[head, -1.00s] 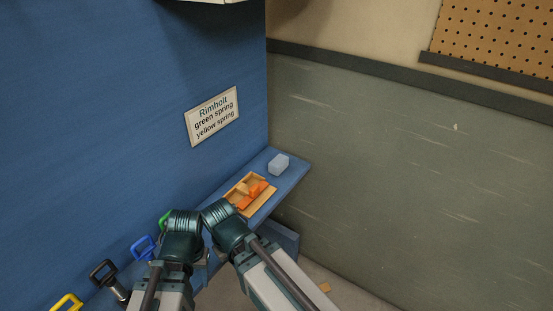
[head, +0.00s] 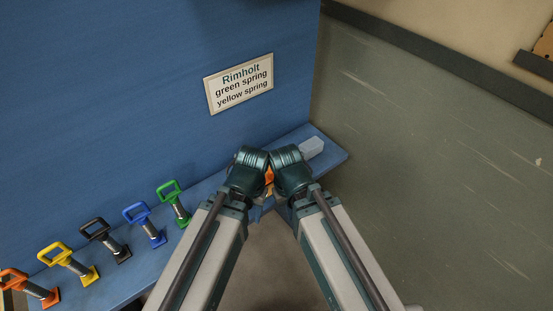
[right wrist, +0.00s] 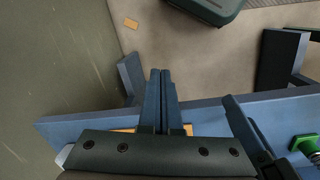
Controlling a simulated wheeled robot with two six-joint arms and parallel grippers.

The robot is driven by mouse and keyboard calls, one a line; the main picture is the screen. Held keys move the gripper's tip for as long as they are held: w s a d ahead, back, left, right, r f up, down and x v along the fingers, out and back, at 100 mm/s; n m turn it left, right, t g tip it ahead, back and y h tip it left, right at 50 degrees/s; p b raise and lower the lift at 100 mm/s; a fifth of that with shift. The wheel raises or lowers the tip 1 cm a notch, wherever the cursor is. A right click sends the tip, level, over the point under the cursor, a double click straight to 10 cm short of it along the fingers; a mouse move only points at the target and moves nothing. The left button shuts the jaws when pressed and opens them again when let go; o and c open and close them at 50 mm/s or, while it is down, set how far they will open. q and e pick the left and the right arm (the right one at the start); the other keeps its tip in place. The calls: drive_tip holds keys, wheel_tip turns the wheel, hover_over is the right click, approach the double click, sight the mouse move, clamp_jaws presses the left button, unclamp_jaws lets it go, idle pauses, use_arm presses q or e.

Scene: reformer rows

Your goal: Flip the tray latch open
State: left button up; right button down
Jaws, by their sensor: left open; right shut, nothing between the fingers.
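The wooden tray with its orange latch parts (head: 269,177) sits on the blue shelf, mostly hidden behind my two wrists in the head view. Only slivers of tan tray (right wrist: 187,129) show behind the gripper body in the right wrist view. The latch's position cannot be made out. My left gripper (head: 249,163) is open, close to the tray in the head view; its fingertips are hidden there. My right gripper (right wrist: 161,78) is shut and empty; its fingers reach across the shelf edge in the right wrist view.
A pale grey block (head: 312,147) stands at the shelf's right end. Several springs with coloured handles, including a green one (head: 173,203), stand along the shelf to the left. A label sign (head: 240,84) is on the blue wall.

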drive_tip(key=w+a+r+n+t+y+p, duration=0.1)
drive_tip(key=w+a+r+p, duration=0.1)
drive_tip(key=w+r+p, duration=0.3)
drive_tip(key=w+a+r+n+t+y+p, duration=0.2)
drive_tip(key=w+r+p, duration=0.3)
drive_tip(key=w, duration=0.8)
drive_tip(key=shift+a+r, duration=0.65)
drive_tip(key=shift+r, duration=0.15)
drive_tip(key=shift+f, duration=0.1)
drive_tip(key=b+x, duration=0.9)
drive_tip(key=x, duration=0.1)
drive_tip(key=shift+w+a, duration=0.15)
drive_tip(key=shift+a, duration=0.05)
drive_tip(key=shift+s+d, duration=0.15)
drive_tip(key=shift+s, duration=0.1)
drive_tip(key=s+d, duration=0.2)
drive_tip(key=shift+s, duration=0.4)
